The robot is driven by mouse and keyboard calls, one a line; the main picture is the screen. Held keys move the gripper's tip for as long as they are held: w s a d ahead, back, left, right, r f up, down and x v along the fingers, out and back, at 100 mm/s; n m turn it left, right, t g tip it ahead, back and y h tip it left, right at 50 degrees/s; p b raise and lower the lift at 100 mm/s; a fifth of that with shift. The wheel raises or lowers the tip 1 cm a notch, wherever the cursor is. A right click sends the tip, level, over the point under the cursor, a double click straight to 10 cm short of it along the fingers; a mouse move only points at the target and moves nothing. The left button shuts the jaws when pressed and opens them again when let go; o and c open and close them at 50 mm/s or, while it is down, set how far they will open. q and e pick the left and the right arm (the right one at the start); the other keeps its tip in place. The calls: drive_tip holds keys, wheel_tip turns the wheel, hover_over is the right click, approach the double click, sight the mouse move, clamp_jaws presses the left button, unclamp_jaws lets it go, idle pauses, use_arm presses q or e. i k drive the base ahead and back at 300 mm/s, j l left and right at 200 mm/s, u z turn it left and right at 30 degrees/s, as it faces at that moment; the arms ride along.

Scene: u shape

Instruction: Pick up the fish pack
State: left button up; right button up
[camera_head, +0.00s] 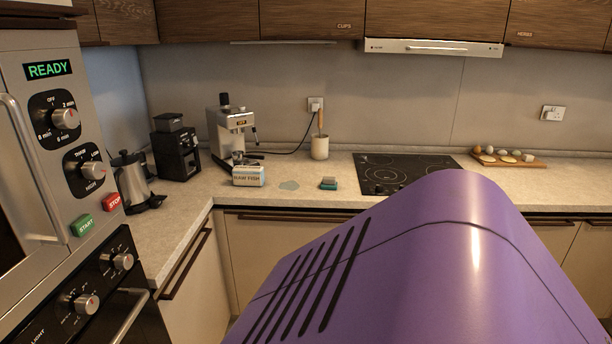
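The fish pack (249,177) is a small pale box labelled "RAW FISH". It stands on the counter left of centre, in front of the coffee machine. Something dark sits on or just behind its top, too small to make out. Nothing is holding the pack. Neither of my grippers is in view.
The counter (301,172) runs along the back and left. A sponge (328,184) and a small puddle (289,185) are right of the pack. My purple body fills the lower right.

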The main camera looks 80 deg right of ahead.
sight(243, 175)
drive_tip(key=l+z, duration=0.15)
drive_tip(key=z, duration=1.5)
drive_tip(key=i+j, duration=0.05)
drive_tip(key=j, duration=0.05)
